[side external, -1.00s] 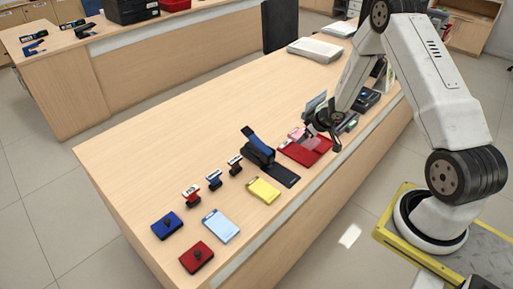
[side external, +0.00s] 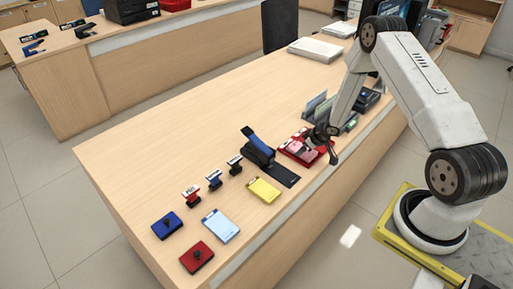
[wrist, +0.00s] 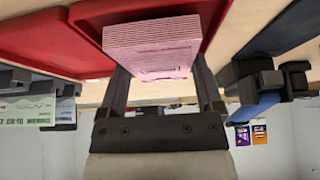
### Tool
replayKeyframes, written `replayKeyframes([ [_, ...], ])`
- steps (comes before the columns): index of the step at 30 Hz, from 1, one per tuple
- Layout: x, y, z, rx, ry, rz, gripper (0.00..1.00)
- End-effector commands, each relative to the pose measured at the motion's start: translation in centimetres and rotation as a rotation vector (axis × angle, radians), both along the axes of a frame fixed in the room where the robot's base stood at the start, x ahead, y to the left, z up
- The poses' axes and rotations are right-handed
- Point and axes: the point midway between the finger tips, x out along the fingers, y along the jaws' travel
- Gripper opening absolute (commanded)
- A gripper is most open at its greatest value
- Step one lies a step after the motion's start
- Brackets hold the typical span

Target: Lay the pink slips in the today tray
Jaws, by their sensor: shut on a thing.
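My gripper (side external: 318,148) is shut on a thick stack of pink slips (wrist: 155,45), held between its two fingers in the wrist view. In the side view the pink slips (side external: 297,149) show over the red tray (side external: 313,160), at the near edge of the counter. In the wrist view red tray surfaces (wrist: 85,12) show behind and beside the stack. I cannot tell whether the slips touch the tray floor. No tray label can be read.
A blue and black stapler-like device (side external: 258,147) stands left of the tray on a dark mat. A yellow pad (side external: 264,190), several stamps and ink pads lie farther left. Upright slips (side external: 316,104) and a dark terminal (side external: 366,99) stand behind.

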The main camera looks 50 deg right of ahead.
Motion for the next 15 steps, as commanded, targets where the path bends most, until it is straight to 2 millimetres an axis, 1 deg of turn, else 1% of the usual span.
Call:
replayKeyframes([
  [13,0.06,-0.03,-0.36,0.0,-0.002,-0.001,0.13],
  [14,0.06,-0.03,-0.36,0.0,-0.002,-0.001,0.87],
  [15,0.06,-0.03,-0.36,0.0,-0.002,-0.001,1.0],
])
